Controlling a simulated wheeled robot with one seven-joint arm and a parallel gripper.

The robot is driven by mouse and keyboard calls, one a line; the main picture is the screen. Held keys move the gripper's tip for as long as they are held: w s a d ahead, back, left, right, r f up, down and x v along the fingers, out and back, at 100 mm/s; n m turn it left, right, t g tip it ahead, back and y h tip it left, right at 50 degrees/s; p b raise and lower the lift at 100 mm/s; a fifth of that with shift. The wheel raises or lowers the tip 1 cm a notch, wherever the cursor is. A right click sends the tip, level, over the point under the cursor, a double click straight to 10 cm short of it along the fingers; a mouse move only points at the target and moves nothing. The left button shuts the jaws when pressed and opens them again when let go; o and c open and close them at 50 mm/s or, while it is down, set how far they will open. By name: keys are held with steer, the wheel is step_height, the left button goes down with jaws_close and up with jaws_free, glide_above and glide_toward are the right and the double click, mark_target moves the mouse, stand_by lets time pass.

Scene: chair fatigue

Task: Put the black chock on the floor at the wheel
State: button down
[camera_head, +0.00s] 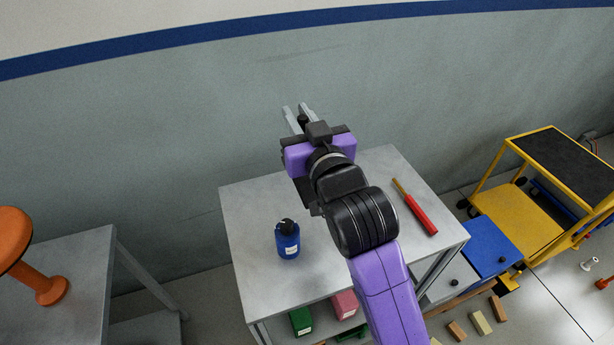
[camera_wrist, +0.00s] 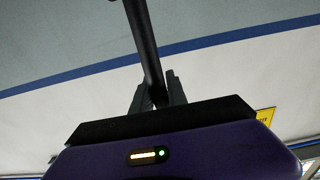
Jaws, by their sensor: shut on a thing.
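My gripper (camera_head: 300,111) is raised above the back of the grey table, near the wall, with its fingers pointing away. In the wrist view, its fingers (camera_wrist: 158,95) are shut on a long dark rod (camera_wrist: 145,40), which runs up out of the picture. I cannot tell whether this rod is part of the black chock; no chock shape shows clearly. The yellow cart (camera_head: 523,215) stands on the floor at the right, well away from my gripper. A small dark wheel (camera_head: 463,203) shows at its near left corner.
The grey table (camera_head: 250,205) bears a blue bottle (camera_head: 288,240) and a red-and-yellow tool (camera_head: 415,207). A blue box (camera_head: 488,248) and several small blocks (camera_head: 481,322) lie right of the table. An orange stool-like thing (camera_head: 50,290) stands left.

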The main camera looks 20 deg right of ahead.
step_height(320, 180, down, 14)
steer(key=shift+f, duration=0.3)
stand_by(0.3)
steer(key=shift+f, duration=0.15)
steer(key=c, duration=1.3)
jaws_free()
steer(key=shift+s+r+b, duration=0.15)
steer(key=shift+s+b, duration=0.45)
steer(key=shift+s, duration=2.45)
steer(key=shift+s+r+b, duration=0.1)
steer(key=shift+s+b, duration=0.45)
steer(key=shift+s, duration=2.45)
